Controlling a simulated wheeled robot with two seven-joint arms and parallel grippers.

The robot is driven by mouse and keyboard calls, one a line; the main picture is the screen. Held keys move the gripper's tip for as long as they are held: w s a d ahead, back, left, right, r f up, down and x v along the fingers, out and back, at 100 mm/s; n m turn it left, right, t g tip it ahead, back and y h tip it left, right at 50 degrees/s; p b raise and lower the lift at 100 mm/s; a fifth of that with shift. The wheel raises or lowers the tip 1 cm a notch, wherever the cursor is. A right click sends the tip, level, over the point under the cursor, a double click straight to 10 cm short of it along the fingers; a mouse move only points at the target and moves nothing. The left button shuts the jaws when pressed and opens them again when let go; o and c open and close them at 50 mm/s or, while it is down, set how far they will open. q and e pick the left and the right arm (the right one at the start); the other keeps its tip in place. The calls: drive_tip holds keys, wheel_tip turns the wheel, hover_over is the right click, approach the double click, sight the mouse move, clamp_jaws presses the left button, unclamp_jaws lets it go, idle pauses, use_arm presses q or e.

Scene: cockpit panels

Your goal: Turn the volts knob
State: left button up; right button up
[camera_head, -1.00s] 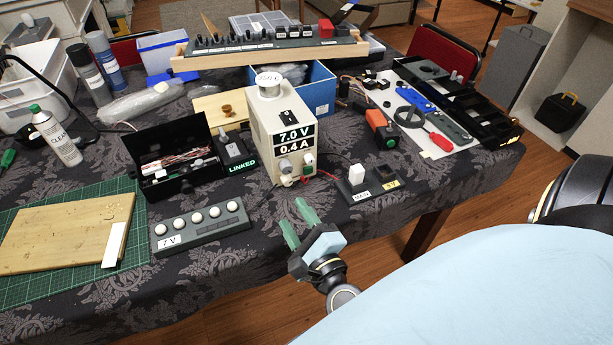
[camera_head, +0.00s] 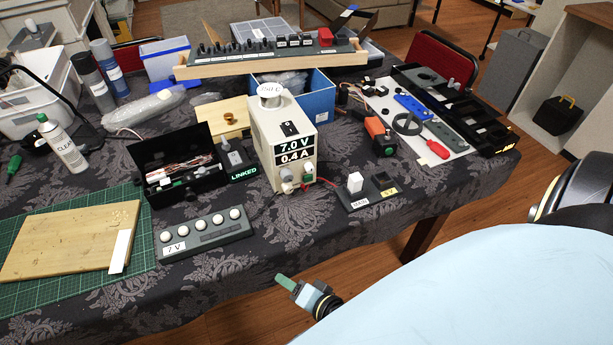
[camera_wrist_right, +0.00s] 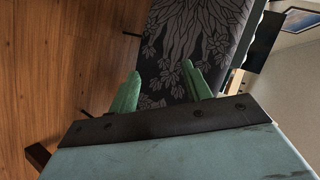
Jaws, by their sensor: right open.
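The beige power supply (camera_head: 272,150) stands upright at the middle of the table, its display reading 7.0 V and 0.4 A. Small knobs (camera_head: 287,187) sit low on its front; I cannot read which one is the volts knob. A round white-topped part (camera_head: 270,91) is on top of the supply. My right gripper (camera_head: 284,281) is off the table's front edge, below and well apart from the supply. Its green fingers are open and empty in the right wrist view (camera_wrist_right: 161,72), which shows the tablecloth and floor. My left gripper is not in view.
A grey strip with several white buttons (camera_head: 204,235) lies left of the supply's front. A small switch block (camera_head: 370,191) lies to its right. An open black box (camera_head: 182,187) and a cutting board (camera_head: 70,240) are further left. Bare cloth lies along the front edge.

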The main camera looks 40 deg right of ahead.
drive_tip(key=s+f+n+g+p, duration=0.1)
drive_tip(key=s+f+n+g, duration=0.1)
drive_tip(key=f, duration=0.4)
drive_tip(key=s+n, duration=0.1)
drive_tip(key=s, duration=0.1)
drive_tip(key=shift+s+d+f+n+g, duration=0.3)
drive_tip(key=shift+d+f, duration=0.05)
drive_tip(key=shift+f, duration=0.05)
drive_tip(key=s+d+f+n+g+h, duration=0.1)
drive_tip(key=s+d+f+n+g, duration=0.2)
drive_tip(key=s+f, duration=0.5)
drive_tip(key=s+d+f+n+g+h, duration=0.1)
drive_tip(key=s+d+f+n+g, duration=0.2)
drive_tip(key=s, duration=1.2)
wheel_tip(320, 180, down, 5)
drive_tip(key=n+g, duration=0.3)
drive_tip(key=n, duration=0.2)
drive_tip(key=shift+s+d, duration=0.15)
drive_tip(key=shift+s, duration=0.2)
drive_tip(key=shift+f, duration=0.1)
drive_tip(key=shift+c, duration=0.3)
